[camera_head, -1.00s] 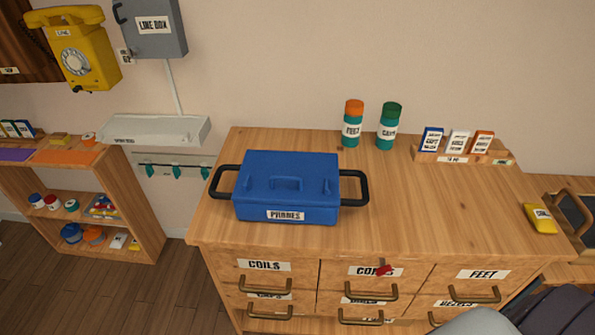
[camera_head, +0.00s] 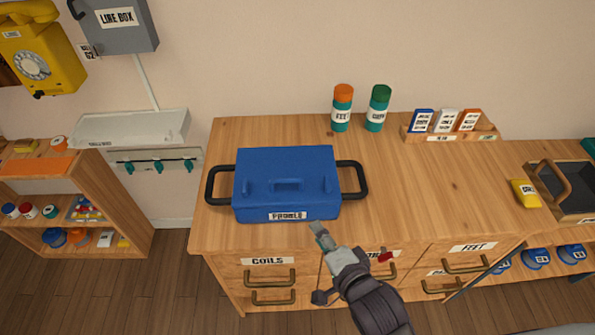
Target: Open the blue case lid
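A blue case (camera_head: 300,206) with a label on its front stands on the wooden cabinet top. Its lid (camera_head: 287,163) is closed and has a small raised handle in the middle. Black loop handles stick out at its left and right sides. My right gripper (camera_head: 318,230) is just in front of the case, near the lower right of its front face, over the cabinet's front edge. It looks empty, but I cannot tell how far its fingers are apart. My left gripper is out of view.
Orange-capped (camera_head: 342,109) and green-capped (camera_head: 377,108) canisters stand behind and right of the case. A wooden card rack (camera_head: 447,134) is at the back. A yellow block (camera_head: 525,194) lies at the right edge. The top right of the case is clear.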

